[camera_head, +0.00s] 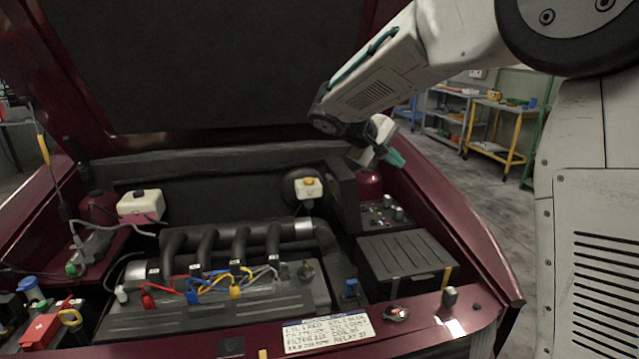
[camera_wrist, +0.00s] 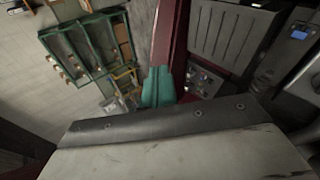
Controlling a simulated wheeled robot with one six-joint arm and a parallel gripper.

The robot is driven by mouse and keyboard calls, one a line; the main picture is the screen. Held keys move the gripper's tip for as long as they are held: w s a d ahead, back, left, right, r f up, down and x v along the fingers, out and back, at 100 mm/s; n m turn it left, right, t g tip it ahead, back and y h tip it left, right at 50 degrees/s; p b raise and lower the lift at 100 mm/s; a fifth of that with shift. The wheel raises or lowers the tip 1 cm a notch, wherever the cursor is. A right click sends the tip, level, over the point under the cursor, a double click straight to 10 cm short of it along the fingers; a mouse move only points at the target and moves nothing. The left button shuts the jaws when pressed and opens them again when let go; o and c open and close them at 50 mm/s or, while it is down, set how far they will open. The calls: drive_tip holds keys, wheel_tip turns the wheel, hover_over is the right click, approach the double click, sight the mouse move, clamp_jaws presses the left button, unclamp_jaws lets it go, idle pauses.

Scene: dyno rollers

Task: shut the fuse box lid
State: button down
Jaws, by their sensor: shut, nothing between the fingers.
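The fuse box (camera_head: 386,216) is in the right part of the engine bay in the head view, with small grey and coloured parts showing inside. It also shows in the wrist view (camera_wrist: 207,80), just right of the fingertips. A dark upright panel (camera_head: 342,200) at its left edge looks like its lid, standing open. My gripper (camera_head: 395,159) has teal fingers and is shut and empty. It is above and behind the fuse box, near the right fender, apart from the lid. In the wrist view, the fingers (camera_wrist: 157,87) are together.
A black ribbed box (camera_head: 405,258) sits in front of the fuse box. A red rounded part (camera_head: 368,184) is behind it. The engine with dark intake pipes (camera_head: 225,245) lies to the left. The raised hood (camera_head: 200,70) hangs over the bay. Shelves (camera_head: 450,115) stand beyond the car.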

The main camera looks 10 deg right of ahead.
drive_tip(key=w+a+f+n+t+h, duration=0.1)
drive_tip(key=w+a+f+n+t, duration=0.1)
drive_tip(key=w+a+f, duration=0.45)
drive_tip(key=w+a+f+n+t+h, duration=0.1)
drive_tip(key=w+a+f+t+h, duration=0.15)
drive_tip(key=w, duration=0.75)
drive_tip(key=w+a+f+n+t+h, duration=0.1)
drive_tip(key=w+a+f+n+t, duration=0.15)
drive_tip(key=w+f, duration=0.45)
drive_tip(key=w+a+f+n+t, duration=0.2)
drive_tip(key=w+a+f+t, duration=0.3)
drive_tip(key=w+a+f, duration=0.3)
drive_tip(key=s+d+x, duration=0.2)
drive_tip(key=x, duration=0.9)
drive_tip(key=shift+w+d+y, duration=0.2)
drive_tip(key=shift+d+y, duration=0.05)
drive_tip(key=shift+y, duration=0.2)
drive_tip(key=shift+r, duration=0.15)
